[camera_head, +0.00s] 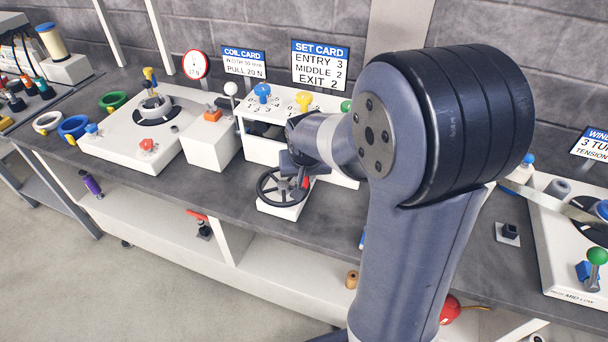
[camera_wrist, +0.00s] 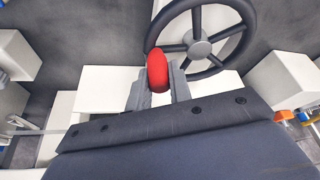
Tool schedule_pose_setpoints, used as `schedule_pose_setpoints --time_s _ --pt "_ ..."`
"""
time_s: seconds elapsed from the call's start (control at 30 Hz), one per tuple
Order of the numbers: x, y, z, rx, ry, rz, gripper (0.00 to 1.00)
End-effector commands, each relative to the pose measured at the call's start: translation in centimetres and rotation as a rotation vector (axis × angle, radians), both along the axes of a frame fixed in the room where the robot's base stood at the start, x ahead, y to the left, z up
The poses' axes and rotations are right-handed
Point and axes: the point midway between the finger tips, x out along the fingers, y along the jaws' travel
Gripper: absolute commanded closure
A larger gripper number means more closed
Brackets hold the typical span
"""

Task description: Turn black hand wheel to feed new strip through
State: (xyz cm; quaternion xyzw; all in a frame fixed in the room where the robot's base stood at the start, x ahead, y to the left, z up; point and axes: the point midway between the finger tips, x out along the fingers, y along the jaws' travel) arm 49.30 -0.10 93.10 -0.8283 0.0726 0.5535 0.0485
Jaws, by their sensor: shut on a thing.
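The black hand wheel (camera_head: 272,197) stands on a white block in front of the white roller unit (camera_head: 262,148). The wheel also shows at the top of the wrist view (camera_wrist: 201,48), with spokes and a grey hub. Its red knob (camera_wrist: 157,71) is at the left part of the rim there, between the two grey fingers of my gripper (camera_wrist: 158,88). My gripper is shut on the red knob. In the head view the knob (camera_head: 306,183) shows at the wheel's right side. My arm hides much of the roller unit's right side. A pale strip (camera_head: 548,199) shows at the right.
The set card (camera_head: 320,66) reads entry 3, middle 2, exit 2. Blue and yellow knobs (camera_head: 304,99) top the roller unit. A white box with a lever (camera_head: 211,142) stands to its left. A white winder plate (camera_head: 560,262) lies at the right. Bench is clear left of the wheel.

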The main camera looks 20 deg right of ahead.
Motion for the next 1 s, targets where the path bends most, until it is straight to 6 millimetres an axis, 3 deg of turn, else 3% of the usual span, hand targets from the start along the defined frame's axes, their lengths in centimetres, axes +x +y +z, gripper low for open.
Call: schedule_pose_setpoints --time_s 0.6,1.0 --pt "2.0 -0.7 -0.1 0.001 -0.001 0.368 1.0" --pt "2.6 -0.6 0.0 0.0 -0.002 0.498 1.0"
